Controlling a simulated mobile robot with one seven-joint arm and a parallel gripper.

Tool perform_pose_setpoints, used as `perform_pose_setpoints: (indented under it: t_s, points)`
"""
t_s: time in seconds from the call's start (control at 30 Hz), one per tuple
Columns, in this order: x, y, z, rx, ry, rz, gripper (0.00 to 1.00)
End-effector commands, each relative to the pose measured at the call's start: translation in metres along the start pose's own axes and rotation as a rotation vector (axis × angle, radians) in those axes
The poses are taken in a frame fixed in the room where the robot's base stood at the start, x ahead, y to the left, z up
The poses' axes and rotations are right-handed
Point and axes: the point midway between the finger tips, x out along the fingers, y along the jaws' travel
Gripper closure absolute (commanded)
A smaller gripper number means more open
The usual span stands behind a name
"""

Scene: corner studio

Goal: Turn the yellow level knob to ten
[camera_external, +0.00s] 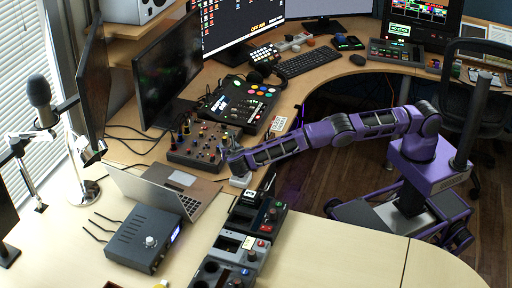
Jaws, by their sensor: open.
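A dark control box with several small knobs and sticks (200,147) lies on the desk left of my arm's end. A small yellow knob (186,130) shows near its back left. I cannot read any scale or tell where a knob points at this size. My gripper (230,160) is open at the end of my purple arm, low over the box's right end. Its fingers are small and partly hidden by the wrist, and I cannot tell whether they touch any knob.
A laptop (165,187) and a grey box with a silver dial and antennas (145,238) stand left of my arm. A colourful button mixer (240,104) lies behind. Dark control units (240,245) line the desk in front. The desk's right front (340,255) is clear.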

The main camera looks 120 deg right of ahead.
Motion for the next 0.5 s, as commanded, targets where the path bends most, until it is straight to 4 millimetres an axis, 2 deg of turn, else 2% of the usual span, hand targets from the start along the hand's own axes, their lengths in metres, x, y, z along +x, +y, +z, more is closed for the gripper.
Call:
perform_pose_setpoints:
  t_s: [0.03,0.2,0.33,0.5]
  points:
    - [-0.015,0.001,0.000,0.000,0.001,0.004,0.46]
    - [-0.052,0.001,0.000,0.002,-0.001,0.004,0.46]
    - [-0.072,0.001,0.000,0.001,0.000,0.002,0.46]
    - [-0.085,0.000,0.000,0.002,0.000,0.000,0.46]
